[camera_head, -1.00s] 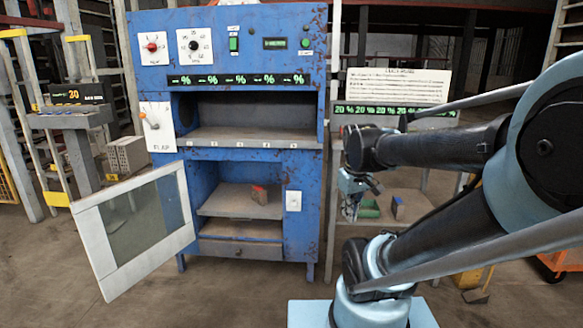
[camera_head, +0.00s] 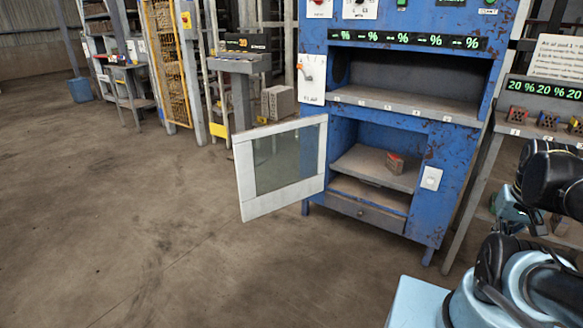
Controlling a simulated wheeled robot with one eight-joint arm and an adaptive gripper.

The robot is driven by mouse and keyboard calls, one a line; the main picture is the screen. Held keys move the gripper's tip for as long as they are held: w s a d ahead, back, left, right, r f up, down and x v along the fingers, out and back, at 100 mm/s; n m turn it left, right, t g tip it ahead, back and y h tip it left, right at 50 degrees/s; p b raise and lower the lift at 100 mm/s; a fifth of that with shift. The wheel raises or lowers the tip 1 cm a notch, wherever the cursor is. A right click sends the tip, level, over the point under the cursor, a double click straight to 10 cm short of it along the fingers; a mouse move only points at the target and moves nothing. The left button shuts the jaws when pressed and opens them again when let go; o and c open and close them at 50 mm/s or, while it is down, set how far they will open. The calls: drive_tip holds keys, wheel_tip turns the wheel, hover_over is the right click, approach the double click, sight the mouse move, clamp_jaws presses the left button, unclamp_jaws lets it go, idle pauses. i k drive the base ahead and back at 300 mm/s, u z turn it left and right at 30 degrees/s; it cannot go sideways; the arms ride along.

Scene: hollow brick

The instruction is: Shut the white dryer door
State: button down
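The white dryer door (camera_head: 246,181) stands wide open, swung out to the left of the blue dryer (camera_head: 437,222). It has a white frame around a dark glass pane. The lower compartment behind it is exposed, and a small reddish brick (camera_head: 394,163) sits on its shelf. My gripper (camera_head: 513,212) hangs below the black wrist at the right edge, in front of the side rack and well away from the door. Its fingers are small and partly hidden, so I cannot tell if they are open or shut.
A rack with several small bricks (camera_head: 547,120) stands right of the dryer. A grey stand (camera_head: 240,64) with a display and a hollow grey block (camera_head: 278,102) are behind the door. The floor (camera_head: 130,210) in front and left is clear.

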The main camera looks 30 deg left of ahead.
sight(253, 205)
drive_tip(key=u, duration=3.05)
drive_tip(key=i, duration=4.45)
